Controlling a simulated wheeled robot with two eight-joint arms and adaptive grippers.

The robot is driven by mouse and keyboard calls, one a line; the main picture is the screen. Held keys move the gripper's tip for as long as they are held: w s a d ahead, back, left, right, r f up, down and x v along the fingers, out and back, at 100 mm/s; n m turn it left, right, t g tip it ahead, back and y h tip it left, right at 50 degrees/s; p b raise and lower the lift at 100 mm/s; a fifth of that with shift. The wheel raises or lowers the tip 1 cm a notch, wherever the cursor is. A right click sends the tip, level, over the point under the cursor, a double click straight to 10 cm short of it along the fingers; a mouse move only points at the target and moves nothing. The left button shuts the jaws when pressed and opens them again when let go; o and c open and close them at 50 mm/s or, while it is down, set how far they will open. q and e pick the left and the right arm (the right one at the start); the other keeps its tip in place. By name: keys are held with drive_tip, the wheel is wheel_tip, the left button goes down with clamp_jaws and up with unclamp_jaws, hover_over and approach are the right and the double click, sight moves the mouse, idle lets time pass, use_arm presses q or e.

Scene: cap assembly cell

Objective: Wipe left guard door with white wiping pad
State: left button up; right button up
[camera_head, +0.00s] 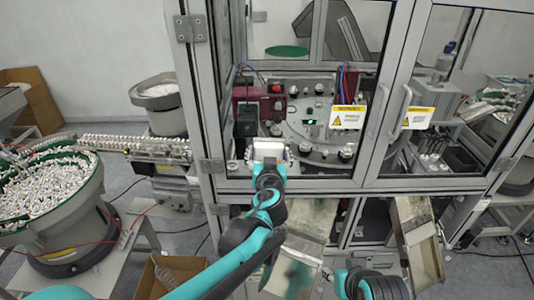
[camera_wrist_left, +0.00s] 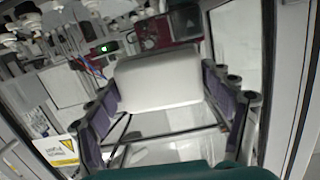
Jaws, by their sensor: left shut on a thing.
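My left gripper (camera_head: 268,158) is shut on the white wiping pad (camera_head: 268,149). The pad also shows in the left wrist view (camera_wrist_left: 158,80), between the gripper's purple-lined fingers (camera_wrist_left: 170,105). The left guard door (camera_head: 300,187) is a clear panel in a grey metal frame. The pad is in front of its lower left part; I cannot tell whether it touches the panel. My right gripper is not in view.
The right guard door (camera_head: 428,186) stands beside the left one. Handles and yellow warning labels (camera_head: 348,117) sit near where they meet. A green bowl of small white parts (camera_head: 50,190) is at left. An open carton (camera_head: 165,275) lies below.

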sight(302, 147)
use_arm(q)
drive_tip(key=shift+d+b, duration=0.6)
drive_tip(key=shift+d, duration=4.55)
drive_tip(key=shift+a, duration=5.4)
drive_tip(key=shift+s+d, duration=0.1)
drive_tip(key=shift+s, duration=0.55)
drive_tip(key=shift+s+p, duration=0.55)
drive_tip(key=shift+s, duration=1.8)
drive_tip(key=s, duration=0.3)
drive_tip(key=shift+p, duration=0.3)
